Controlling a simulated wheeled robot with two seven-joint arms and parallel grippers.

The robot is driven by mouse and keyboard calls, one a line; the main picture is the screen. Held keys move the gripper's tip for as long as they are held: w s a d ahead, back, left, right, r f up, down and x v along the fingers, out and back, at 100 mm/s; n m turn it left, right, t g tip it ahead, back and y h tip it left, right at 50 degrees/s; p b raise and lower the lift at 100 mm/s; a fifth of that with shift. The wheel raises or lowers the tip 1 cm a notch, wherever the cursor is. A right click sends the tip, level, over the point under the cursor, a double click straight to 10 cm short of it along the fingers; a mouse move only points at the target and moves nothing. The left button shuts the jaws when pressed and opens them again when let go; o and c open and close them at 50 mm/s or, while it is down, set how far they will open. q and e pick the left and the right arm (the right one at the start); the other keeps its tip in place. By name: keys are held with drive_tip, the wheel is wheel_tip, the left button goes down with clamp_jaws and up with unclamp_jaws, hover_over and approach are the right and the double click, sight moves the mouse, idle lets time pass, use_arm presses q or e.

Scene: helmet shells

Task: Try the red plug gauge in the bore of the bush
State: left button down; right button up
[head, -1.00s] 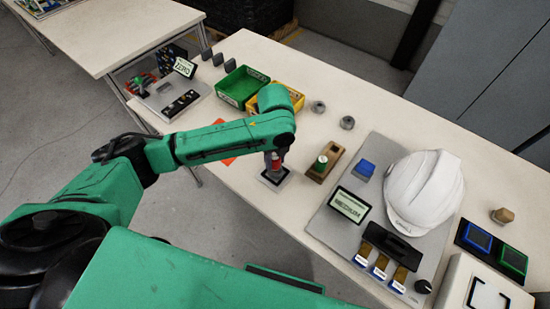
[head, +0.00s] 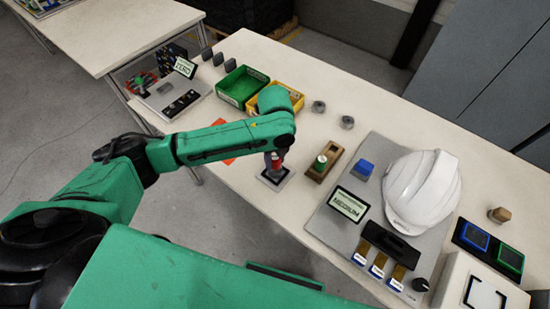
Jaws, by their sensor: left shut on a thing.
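The red plug gauge (head: 276,166) shows as a small red piece at the fingertips of my left gripper (head: 274,157), which is shut on it, pointing down. It is right over a small dark square plate with a pale edge (head: 263,179). My gripper and the gauge hide most of that plate, and I cannot make out the bush or its bore there. I cannot tell whether the gauge is in a bore. A wooden holder (head: 333,153) with a green-topped plug (head: 320,162) stands just to the right. My right gripper is not in view.
A green bin (head: 231,91) and a yellow bin (head: 291,88) stand behind my arm. Two grey round parts (head: 318,106) (head: 347,122) sit to the right of them. A grey panel (head: 330,222) with a white helmet (head: 434,191) fills the right side.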

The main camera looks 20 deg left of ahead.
use_arm(q)
drive_tip(key=shift+f+b, duration=0.35)
drive_tip(key=shift+f, duration=0.65)
idle(1.5)
drive_tip(key=shift+r, duration=0.1)
drive_tip(key=shift+r+p, duration=2.95)
drive_tip(key=shift+p, duration=0.4)
